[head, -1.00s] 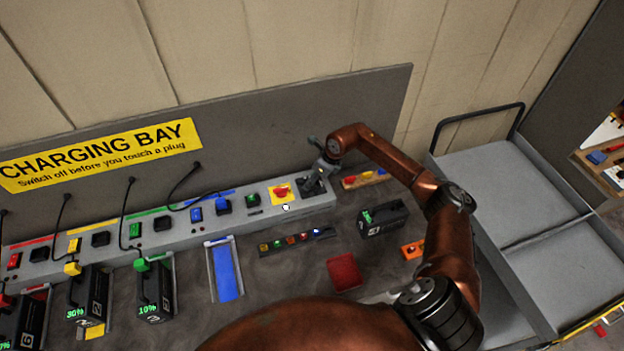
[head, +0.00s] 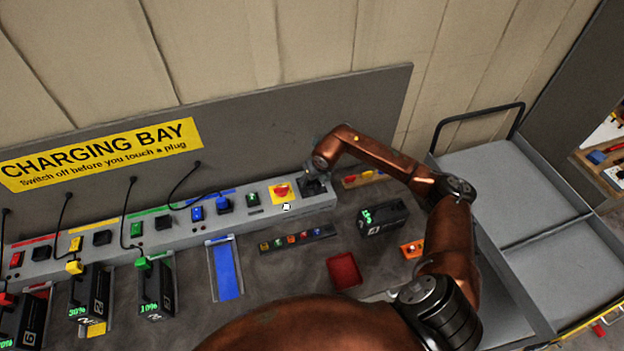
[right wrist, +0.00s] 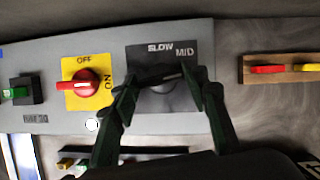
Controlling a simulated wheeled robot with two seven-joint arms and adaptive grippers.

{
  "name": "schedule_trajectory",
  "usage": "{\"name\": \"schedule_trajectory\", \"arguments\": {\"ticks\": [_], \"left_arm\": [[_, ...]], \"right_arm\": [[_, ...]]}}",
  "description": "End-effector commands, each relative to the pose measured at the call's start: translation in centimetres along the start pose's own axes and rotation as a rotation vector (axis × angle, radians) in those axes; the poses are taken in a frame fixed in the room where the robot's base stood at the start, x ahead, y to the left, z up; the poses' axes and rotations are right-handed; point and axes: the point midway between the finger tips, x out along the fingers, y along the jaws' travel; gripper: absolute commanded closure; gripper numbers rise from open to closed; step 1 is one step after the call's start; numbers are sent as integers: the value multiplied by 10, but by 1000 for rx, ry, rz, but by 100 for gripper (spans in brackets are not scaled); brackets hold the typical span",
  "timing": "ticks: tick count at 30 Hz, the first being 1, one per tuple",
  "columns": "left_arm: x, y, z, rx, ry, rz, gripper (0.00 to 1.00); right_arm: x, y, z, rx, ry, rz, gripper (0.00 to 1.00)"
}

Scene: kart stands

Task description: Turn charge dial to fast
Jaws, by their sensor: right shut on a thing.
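The charge dial's dark plate (right wrist: 196,48) is at the right end of the grey charging rail. In the right wrist view it shows the words SLOW and MID; no FAST label can be read. The dark dial knob (right wrist: 160,86) sits on this plate, between my fingers, with a pale mark on it. My right gripper (right wrist: 158,76) is shut on the knob from both sides. In the head view my right gripper (head: 313,178) is over the plate (head: 316,189) and hides most of the knob. My left gripper is not in view.
A red switch (right wrist: 84,84) on a yellow OFF/ON plate is close left of the dial. A wooden strip with red and yellow pieces (right wrist: 285,69) lies to the right. A loose battery (head: 384,216) and a red tray (head: 344,271) are on the bench in front.

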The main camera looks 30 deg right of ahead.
Motion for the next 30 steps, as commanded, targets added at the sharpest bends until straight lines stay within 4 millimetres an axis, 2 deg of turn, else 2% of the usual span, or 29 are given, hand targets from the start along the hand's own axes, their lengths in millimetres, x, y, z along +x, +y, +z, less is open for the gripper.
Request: {"name": "schedule_trajectory", "arguments": {"ticks": [12,27,28,30], "left_arm": [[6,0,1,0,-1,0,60],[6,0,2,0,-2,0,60],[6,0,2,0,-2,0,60],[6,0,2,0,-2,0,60]], "right_arm": [[0,1,0,164,0,-69,83],[0,1,1,185,-1,-76,83],[0,1,1,185,-1,-76,58],[0,1,1,185,-1,-76,53]]}}
